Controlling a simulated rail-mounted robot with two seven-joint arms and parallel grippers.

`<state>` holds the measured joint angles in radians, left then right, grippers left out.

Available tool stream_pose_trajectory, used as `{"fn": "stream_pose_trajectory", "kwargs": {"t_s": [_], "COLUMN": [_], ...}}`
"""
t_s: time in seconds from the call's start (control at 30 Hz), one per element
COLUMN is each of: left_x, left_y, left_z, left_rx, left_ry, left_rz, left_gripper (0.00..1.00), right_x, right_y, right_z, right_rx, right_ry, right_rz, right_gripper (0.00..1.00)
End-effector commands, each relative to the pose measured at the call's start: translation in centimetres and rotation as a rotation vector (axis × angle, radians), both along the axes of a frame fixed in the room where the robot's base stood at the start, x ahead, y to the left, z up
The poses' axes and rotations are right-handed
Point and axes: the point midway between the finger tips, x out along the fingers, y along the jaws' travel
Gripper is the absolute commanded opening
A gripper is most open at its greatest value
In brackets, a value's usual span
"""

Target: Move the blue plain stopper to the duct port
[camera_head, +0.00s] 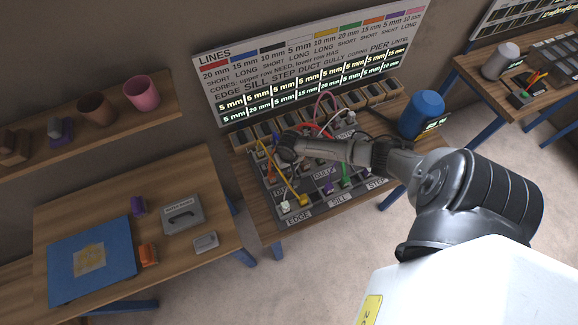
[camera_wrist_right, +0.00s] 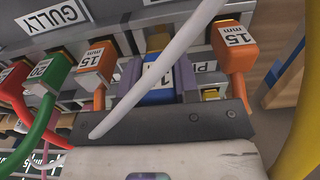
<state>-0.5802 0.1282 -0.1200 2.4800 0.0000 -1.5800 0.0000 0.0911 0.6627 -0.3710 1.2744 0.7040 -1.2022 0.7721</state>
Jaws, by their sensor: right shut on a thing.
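My right gripper (camera_head: 288,150) is over the left part of the port panel (camera_head: 318,205). In the right wrist view, a blue stopper (camera_wrist_right: 155,88) with a white label sits between its jaws, and the jaws are shut on it. A white cable crosses in front and hides part of the label. In the head view the arm hides the stopper. The panel carries EDGE, SILL, STEP and GULLY labels. A GULLY label (camera_wrist_right: 55,14) also shows in the right wrist view. I cannot make out a DUCT label on the panel. My left gripper is not in view.
Orange plugs (camera_wrist_right: 232,45) and a green plug (camera_wrist_right: 48,75) with cables crowd around the gripper. A yellow cable (camera_head: 285,180) and red and pink cables arch over the panel. A blue rounded container (camera_head: 421,113) stands to the right. A sign board (camera_head: 310,55) stands behind.

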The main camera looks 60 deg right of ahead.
Motion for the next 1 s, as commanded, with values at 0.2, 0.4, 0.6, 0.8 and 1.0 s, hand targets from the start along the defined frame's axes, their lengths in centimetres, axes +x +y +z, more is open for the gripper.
{"fn": "stream_pose_trajectory", "kwargs": {"t_s": [0.2, 0.4, 0.6, 0.8, 1.0], "left_x": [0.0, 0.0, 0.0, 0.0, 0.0], "left_y": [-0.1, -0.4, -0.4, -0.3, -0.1], "left_z": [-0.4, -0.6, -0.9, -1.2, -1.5], "left_rx": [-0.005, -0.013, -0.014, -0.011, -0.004], "left_ry": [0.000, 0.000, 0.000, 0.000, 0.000], "left_rz": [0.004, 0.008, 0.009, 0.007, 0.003], "left_gripper": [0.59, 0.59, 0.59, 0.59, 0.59], "right_x": [0.0, 0.0, 0.0, 0.0, 0.0], "right_y": [0.0, 0.0, 0.0, 0.0, 0.0], "right_z": [-0.6, -1.1, -1.6, -2.1, -2.5], "right_rx": [0.000, 0.000, 0.000, 0.000, 0.001], "right_ry": [0.000, -0.001, -0.001, -0.001, -0.001], "right_rz": [-0.001, -0.001, 0.000, 0.000, 0.000], "right_gripper": [0.05, 0.05, 0.05, 0.05, 0.05]}}
